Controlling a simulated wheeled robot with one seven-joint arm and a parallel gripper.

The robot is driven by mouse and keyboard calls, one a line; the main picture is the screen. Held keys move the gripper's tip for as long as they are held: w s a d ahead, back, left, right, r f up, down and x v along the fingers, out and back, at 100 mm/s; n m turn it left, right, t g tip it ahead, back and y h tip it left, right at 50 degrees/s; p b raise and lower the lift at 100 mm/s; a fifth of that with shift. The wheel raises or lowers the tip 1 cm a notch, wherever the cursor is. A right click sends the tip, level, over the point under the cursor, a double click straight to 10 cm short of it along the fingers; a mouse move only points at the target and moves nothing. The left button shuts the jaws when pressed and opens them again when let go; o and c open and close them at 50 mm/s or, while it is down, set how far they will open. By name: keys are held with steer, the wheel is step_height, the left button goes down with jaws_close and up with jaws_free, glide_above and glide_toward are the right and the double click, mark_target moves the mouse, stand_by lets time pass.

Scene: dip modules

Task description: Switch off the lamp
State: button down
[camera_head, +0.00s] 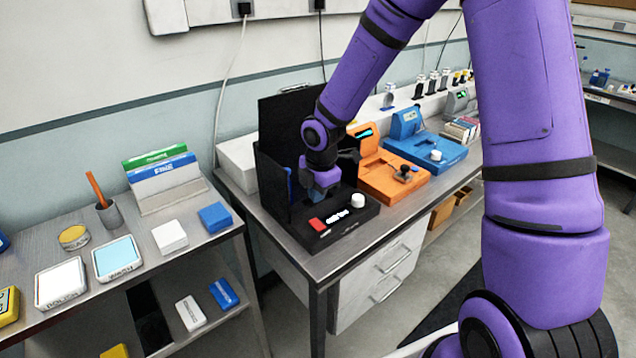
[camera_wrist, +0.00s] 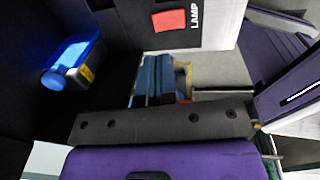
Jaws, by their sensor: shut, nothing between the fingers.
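The lamp station (camera_head: 290,236) is a black unit with tall dark panels, on the metal bench in the head view. A red switch (camera_head: 317,224) sits at its front left. In the wrist view the red switch (camera_wrist: 169,20) lies beside the word LAMP. A bright blue bottle (camera_wrist: 75,62) shows within the dark enclosure in the wrist view. My gripper (camera_head: 322,192) is shut and empty over the station, behind the red switch. Its blue fingers (camera_wrist: 163,82) show in the wrist view, apart from the switch.
A white knob (camera_head: 358,200) and a bright display (camera_head: 338,215) are on the station's front. An orange device (camera_head: 385,183) and a blue device (camera_head: 425,150) stand to its right. A left shelf (camera_head: 205,245) holds boxes and trays.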

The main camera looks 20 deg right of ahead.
mark_target(318, 224)
steer(key=f, duration=0.5)
steer(key=w+f, duration=0.1)
steer(key=f, duration=0.2)
steer(key=shift+a, duration=0.15)
steer(key=shift+f, duration=0.15)
steer(key=shift+s, duration=0.2)
steer(key=shift+s+d+r, duration=0.2)
steer(key=shift+s+r, duration=0.05)
steer(key=shift+s, duration=0.3)
stand_by(0.3)
